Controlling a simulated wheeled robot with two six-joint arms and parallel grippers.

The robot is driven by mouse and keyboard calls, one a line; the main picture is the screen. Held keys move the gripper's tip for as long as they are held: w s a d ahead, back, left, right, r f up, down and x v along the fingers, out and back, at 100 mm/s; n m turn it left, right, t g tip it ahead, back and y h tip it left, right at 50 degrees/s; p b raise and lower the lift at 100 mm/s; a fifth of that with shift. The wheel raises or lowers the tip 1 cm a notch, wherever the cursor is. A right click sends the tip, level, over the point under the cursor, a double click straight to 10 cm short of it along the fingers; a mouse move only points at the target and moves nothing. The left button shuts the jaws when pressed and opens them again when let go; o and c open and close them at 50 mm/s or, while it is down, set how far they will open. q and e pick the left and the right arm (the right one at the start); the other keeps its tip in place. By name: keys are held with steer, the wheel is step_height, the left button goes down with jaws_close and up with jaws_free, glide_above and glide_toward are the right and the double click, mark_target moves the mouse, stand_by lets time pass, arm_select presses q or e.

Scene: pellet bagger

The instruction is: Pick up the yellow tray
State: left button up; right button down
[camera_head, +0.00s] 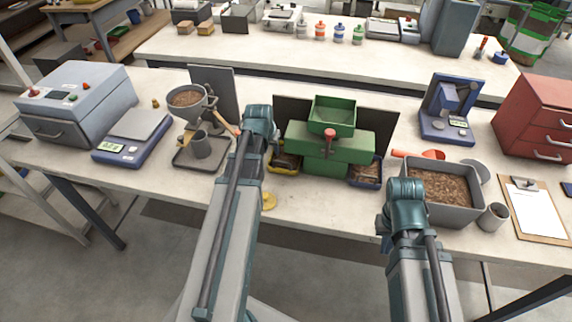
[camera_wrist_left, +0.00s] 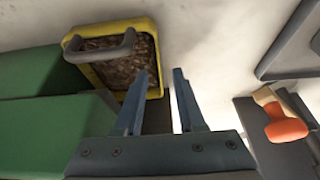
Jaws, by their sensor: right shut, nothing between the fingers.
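The yellow tray (camera_head: 285,171) sits at the left foot of the green machine, partly hidden by my left arm in the head view. In the left wrist view the yellow tray (camera_wrist_left: 99,78) holds brown pellets and has a grey handle (camera_wrist_left: 98,47) arching over one side. My left gripper (camera_wrist_left: 160,75) is open and empty, its fingers apart, beside the tray; the left finger overlaps the tray's edge in the picture. I cannot tell whether it touches. My right gripper (camera_head: 386,226) is shut and mostly hidden by its own wrist, near the grey pellet bin.
The green machine (camera_head: 330,140) stands right of the tray, with a blue tray (camera_head: 366,173) at its other foot. A funnel stand (camera_head: 200,150) is on the left. A grey pellet bin (camera_head: 440,215) and clipboard (camera_head: 535,205) are on the right. Bare tabletop lies in front of the machine.

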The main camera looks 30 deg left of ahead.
arm_select(q)
steer(key=shift+b+x, duration=0.55)
steer(key=shift+x, duration=0.5)
steer(key=shift+r, duration=0.1)
jaws_close()
stand_by(0.5)
